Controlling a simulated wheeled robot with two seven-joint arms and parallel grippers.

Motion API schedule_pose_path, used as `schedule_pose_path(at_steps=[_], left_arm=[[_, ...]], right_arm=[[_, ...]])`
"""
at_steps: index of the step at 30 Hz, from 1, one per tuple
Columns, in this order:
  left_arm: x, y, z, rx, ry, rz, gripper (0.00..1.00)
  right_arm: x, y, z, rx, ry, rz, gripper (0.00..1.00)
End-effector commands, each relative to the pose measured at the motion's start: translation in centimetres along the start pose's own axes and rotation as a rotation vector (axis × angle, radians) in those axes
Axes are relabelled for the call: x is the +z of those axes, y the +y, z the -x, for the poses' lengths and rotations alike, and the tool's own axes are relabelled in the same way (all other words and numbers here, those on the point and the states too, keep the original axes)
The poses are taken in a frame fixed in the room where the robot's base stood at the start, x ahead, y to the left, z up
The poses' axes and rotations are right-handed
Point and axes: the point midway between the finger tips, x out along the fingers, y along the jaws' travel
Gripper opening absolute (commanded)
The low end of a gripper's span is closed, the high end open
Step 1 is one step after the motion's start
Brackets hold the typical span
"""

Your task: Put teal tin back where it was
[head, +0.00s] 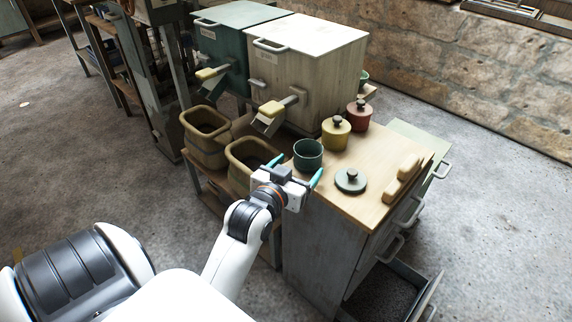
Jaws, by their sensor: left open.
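The teal tin (308,155) stands upright and open-topped near the left edge of the wooden cabinet top. A dark teal lid with a knob (351,181) lies apart from it, to its right and nearer me. My left gripper (299,166), with teal fingertips, is open just in front of the tin. Its fingers point toward the tin, one toward each side; I cannot tell whether they touch it. My right gripper is not in view.
A yellow lidded tin (336,133) and a red lidded tin (359,114) stand behind. A wooden block-like piece (402,178) lies at right. Two bins with scoops (305,50) stand behind, brown crocks (206,135) at left. A lower drawer (384,297) is open, holding dark grains.

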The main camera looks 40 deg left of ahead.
Motion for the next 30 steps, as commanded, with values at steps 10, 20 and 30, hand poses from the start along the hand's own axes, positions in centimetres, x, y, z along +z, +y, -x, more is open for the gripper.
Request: schedule_pose_path(at_steps=[10, 20, 30], left_arm=[[0.0, 0.0, 5.4, -0.001, 0.001, 0.0, 0.82], [-8.1, -9.6, 9.3, -0.28, 0.338, -0.133, 0.82], [-10.6, -11.7, 11.4, -0.353, 0.445, -0.179, 0.82]], right_arm=[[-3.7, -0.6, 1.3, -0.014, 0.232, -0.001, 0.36], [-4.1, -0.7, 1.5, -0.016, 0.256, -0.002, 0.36], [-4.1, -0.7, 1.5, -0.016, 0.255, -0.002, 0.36]])
